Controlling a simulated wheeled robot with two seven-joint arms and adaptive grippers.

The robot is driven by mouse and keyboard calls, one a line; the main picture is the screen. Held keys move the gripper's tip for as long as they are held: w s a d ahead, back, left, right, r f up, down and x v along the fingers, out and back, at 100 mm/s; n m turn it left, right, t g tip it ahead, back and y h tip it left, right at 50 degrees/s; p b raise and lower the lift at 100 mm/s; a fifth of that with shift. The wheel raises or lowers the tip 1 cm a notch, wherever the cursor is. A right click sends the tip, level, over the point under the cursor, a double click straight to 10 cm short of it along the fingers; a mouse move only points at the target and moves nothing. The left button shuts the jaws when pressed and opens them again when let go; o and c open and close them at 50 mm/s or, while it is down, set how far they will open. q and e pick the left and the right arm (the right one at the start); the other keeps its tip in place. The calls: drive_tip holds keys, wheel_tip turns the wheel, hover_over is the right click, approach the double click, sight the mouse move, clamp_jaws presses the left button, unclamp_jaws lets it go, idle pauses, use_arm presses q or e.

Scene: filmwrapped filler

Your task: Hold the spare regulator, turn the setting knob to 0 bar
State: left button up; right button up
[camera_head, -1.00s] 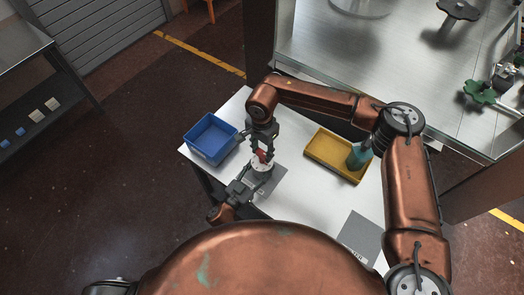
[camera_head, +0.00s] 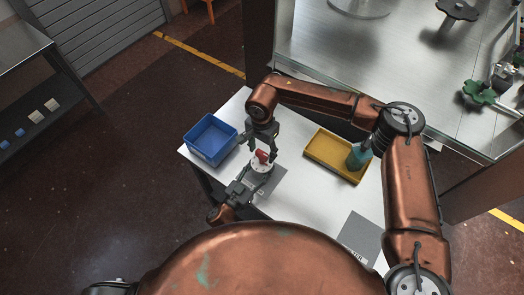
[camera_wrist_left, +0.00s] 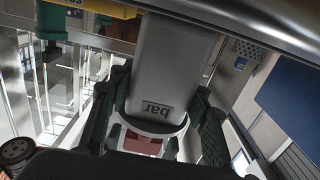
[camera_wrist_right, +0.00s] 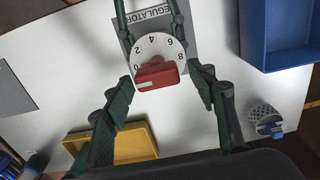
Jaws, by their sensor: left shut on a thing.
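The regulator has a round white dial (camera_wrist_right: 160,47) marked 0 to 8 and a red bar-shaped setting knob (camera_wrist_right: 158,74). The knob's left end lies close to the 0; its exact pointing is hard to tell. My left gripper (camera_head: 250,179) is shut on the regulator, with its fingers on either side of the grey body marked "bar" (camera_wrist_left: 160,75) in the left wrist view. My right gripper (camera_head: 262,151) is just above the knob. Its fingers (camera_wrist_right: 163,92) are open, one on each side of the knob and apart from it.
The regulator is over a grey mat (camera_head: 273,184) on the white table. A blue bin (camera_head: 228,150) stands to the left. Another grey mat (camera_head: 358,232) lies at the front right.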

sight(262, 152)
drive_tip(key=shift+s, duration=0.1)
use_arm(q)
drive_tip(key=shift+a, duration=0.1)
use_arm(e)
wheel_tip(262, 152, up, 12)
idle(0.5)
use_arm(q)
drive_tip(key=o, duration=1.5)
